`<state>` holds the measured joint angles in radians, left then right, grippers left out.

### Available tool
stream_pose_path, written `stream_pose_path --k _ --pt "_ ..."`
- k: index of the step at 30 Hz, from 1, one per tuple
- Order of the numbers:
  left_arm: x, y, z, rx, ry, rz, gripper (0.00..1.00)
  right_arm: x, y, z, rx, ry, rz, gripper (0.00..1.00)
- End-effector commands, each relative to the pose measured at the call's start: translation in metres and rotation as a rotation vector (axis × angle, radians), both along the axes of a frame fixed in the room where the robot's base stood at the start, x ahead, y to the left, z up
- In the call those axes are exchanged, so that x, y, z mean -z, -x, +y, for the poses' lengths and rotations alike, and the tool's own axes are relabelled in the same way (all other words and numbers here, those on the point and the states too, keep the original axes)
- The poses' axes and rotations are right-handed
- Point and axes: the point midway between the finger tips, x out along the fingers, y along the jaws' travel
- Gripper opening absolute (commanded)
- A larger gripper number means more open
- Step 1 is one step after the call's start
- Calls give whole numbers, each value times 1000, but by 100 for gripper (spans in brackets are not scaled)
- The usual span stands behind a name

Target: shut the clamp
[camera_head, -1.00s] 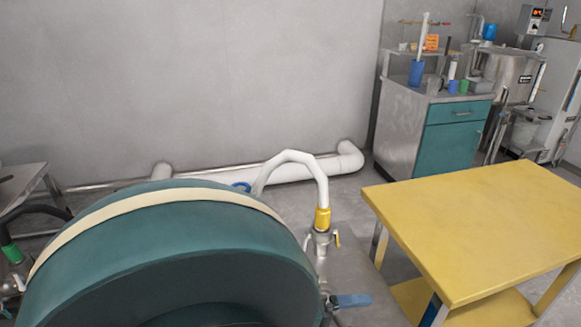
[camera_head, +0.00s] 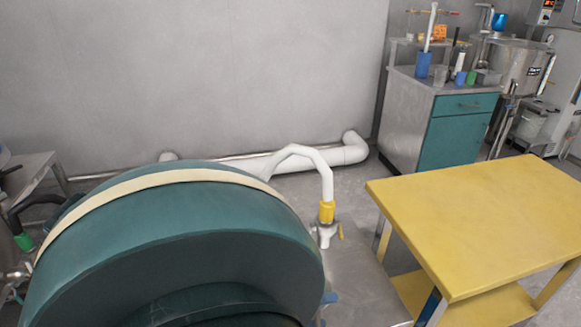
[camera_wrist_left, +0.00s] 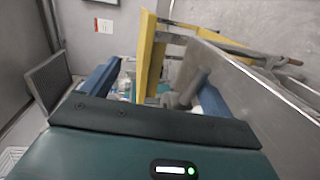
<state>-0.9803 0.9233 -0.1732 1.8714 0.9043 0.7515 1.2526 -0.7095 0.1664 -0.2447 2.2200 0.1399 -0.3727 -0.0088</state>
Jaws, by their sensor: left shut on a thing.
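My left gripper (camera_wrist_left: 160,82) shows in the wrist view as two dark blue fingers in front of a teal body. A grey metal part (camera_wrist_left: 182,98) sits between them; whether it is the clamp I cannot tell for sure. In the head view a big teal rounded shape with a cream band, which looks like my arm, fills the lower left and covers the gripper. To its right a metal fitting (camera_head: 324,234) with a small yellow lever joins a white hose (camera_head: 298,160) by a yellow collar (camera_head: 327,211). A blue piece (camera_head: 331,298) barely shows below. My right gripper is not in view.
A yellow table (camera_head: 480,215) with a lower shelf stands at right. A steel cabinet with a teal front (camera_head: 455,130) stands behind it, holding cups and tools. A white pipe (camera_head: 320,157) runs along the wall. At left is a black hose with a green collar (camera_head: 25,242).

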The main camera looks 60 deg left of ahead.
Motion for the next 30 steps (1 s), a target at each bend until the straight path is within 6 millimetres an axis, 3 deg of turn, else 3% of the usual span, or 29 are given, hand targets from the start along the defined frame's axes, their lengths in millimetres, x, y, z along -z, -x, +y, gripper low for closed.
stream_pose_path --k 1,6,13,14,15,24,30 --pt "-10 0 -1 2 7 -27 69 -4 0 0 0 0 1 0" --pt "-9 11 2 2 8 -27 69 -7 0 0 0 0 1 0" --pt "-8 28 7 3 11 -24 61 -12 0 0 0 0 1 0" --pt "-8 30 7 2 10 -24 57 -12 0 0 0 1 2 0" --pt "-7 32 8 2 10 -23 35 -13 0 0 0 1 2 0" --pt "-2 51 15 1 9 -15 35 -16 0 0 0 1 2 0" --pt "-1 54 16 0 9 -14 35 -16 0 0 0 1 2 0"
